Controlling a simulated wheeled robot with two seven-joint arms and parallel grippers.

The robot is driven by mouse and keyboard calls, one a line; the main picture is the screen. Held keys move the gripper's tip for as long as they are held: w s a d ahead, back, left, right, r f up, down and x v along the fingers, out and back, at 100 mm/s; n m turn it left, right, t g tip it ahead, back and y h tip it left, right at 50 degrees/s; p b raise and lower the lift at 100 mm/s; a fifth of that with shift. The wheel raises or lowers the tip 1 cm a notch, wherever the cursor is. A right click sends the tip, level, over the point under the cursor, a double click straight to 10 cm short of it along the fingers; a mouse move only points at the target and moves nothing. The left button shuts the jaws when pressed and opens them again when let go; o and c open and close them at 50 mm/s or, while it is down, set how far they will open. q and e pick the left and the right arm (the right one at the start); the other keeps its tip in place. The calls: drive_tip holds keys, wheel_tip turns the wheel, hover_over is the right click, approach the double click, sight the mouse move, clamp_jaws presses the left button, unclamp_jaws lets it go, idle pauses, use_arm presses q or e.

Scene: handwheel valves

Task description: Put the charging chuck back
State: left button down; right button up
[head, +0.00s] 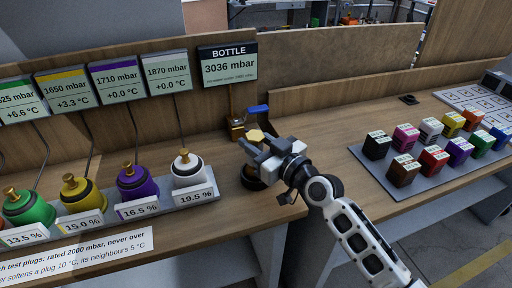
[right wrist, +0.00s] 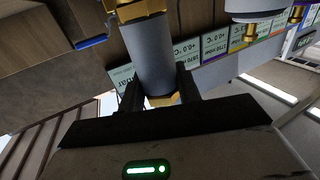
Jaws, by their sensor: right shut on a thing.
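The charging chuck (right wrist: 148,55) is a grey cylinder with brass at both ends. It sits between the two dark fingers of my right gripper (right wrist: 160,92), which is shut on it. In the head view my right gripper (head: 265,152) is over the bench, just in front of the brass valve (head: 237,128) with the blue lever (head: 257,110). The chuck's brass end (head: 255,135) shows above the fingers; most of its body is hidden by them. A dark round piece (head: 252,180) lies partly hidden below the gripper. My left gripper is not in view.
White (head: 187,167), purple (head: 136,182), yellow (head: 82,194) and green (head: 27,205) vessels with brass tops stand in a row to the left, behind percentage labels. Pressure displays (head: 228,65) line the back. A tray of coloured blocks (head: 433,158) is at right. Bare bench lies between.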

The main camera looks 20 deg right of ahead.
drive_tip(key=shift+f, duration=0.5)
drive_tip(key=shift+f, duration=0.1)
drive_tip(key=o, duration=1.2)
drive_tip(key=shift+s, duration=0.1)
drive_tip(key=shift+c, duration=0.2)
drive_tip(key=shift+f, duration=0.1)
